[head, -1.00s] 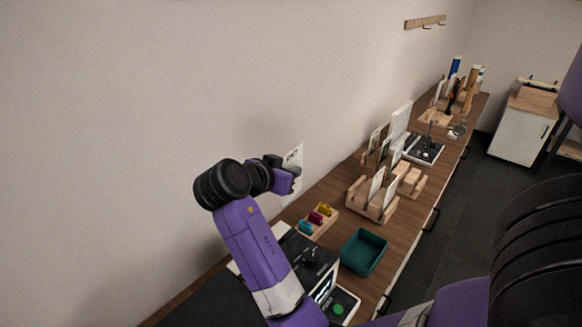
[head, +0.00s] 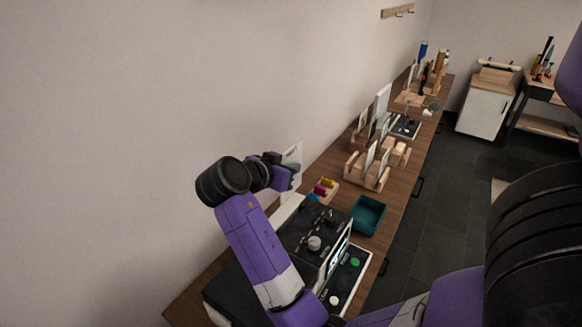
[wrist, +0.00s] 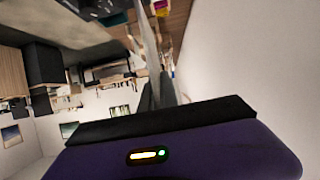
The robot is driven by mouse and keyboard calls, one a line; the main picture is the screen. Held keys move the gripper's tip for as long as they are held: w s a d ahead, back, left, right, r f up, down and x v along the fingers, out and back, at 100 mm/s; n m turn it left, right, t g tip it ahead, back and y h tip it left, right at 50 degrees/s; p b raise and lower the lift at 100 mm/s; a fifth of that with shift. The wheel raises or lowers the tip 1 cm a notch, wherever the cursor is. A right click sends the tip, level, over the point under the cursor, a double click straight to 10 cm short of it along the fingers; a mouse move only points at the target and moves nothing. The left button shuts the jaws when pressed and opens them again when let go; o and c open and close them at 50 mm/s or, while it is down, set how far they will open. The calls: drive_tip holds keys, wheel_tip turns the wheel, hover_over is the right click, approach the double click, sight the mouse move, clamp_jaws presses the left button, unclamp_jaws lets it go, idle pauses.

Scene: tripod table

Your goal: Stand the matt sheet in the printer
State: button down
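My gripper (head: 283,176) is shut on a white sheet (head: 293,158) with small dark print, held upright near the wall above the back of the bench. In the wrist view the sheet (wrist: 149,45) shows nearly edge-on as a thin pale strip running away from the fingers. The printer appears to be the black machine (head: 303,238) with knobs on top, a lit screen and a front panel with a green button. It stands on the bench below and right of my gripper. My forearm hides part of it. I see no sheet standing in it.
A teal tray (head: 366,214) sits right of the machine. A small wooden holder (head: 326,190) with coloured items is behind it. Wooden racks (head: 367,178) with upright cards stand farther along the bench (head: 398,215). Dark floor (head: 430,260) is free on the right.

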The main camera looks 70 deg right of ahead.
sight(293, 192)
wheel_tip(293, 192, down, 9)
drive_tip(key=b, duration=0.5)
drive_tip(key=shift+r+b, duration=0.2)
drive_tip(key=shift+b, duration=0.1)
drive_tip(key=shift+r+p, duration=0.2)
drive_tip(key=shift+p, duration=0.75)
drive_tip(key=shift+f+p, duration=0.1)
drive_tip(key=shift+p, duration=0.3)
drive_tip(key=shift+f+p, duration=0.3)
drive_tip(key=shift+f, duration=0.05)
drive_tip(key=shift+f+b, duration=2.1)
drive_tip(key=shift+f, duration=1.05)
